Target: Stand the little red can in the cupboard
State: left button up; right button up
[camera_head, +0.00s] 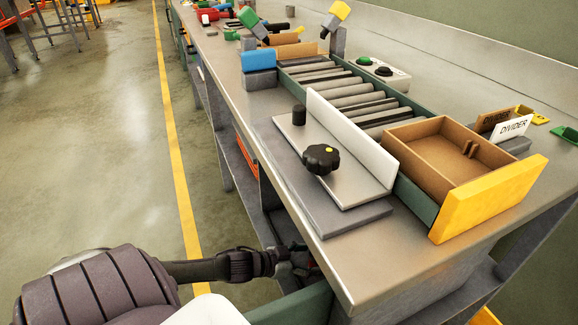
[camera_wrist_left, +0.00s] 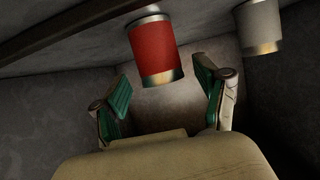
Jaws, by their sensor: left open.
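The little red can (camera_wrist_left: 155,48) shows in the left wrist view, with metallic bands at its ends. It is just beyond and roughly between the spread fingers of my left gripper (camera_wrist_left: 166,95). The gripper is open with nothing held. In the head view my left arm reaches from the lower left to below the bench top, and its gripper (camera_head: 293,262) is partly hidden in shadow there. The can is not visible in the head view. I cannot make out the cupboard clearly; a green panel (camera_head: 295,306) stands under the bench edge. My right gripper is not in view.
A pale grey can (camera_wrist_left: 260,27) is right of the red one. Dark walls enclose both, with a dark bar at upper left. Above, the bench top (camera_head: 375,265) carries rollers (camera_head: 350,92), a brown tray (camera_head: 418,128) and a plate with a black knob (camera_head: 321,158).

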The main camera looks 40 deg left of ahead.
pick_arm(q)
jog(key=p+v, duration=0.2)
jog(key=v, duration=0.4)
jog(key=shift+s+r, duration=0.15)
jog(key=shift+r, duration=0.1)
jog(key=v, duration=0.2)
jog(key=shift+s+a+r, duration=0.1)
jog(key=shift+s, duration=0.15)
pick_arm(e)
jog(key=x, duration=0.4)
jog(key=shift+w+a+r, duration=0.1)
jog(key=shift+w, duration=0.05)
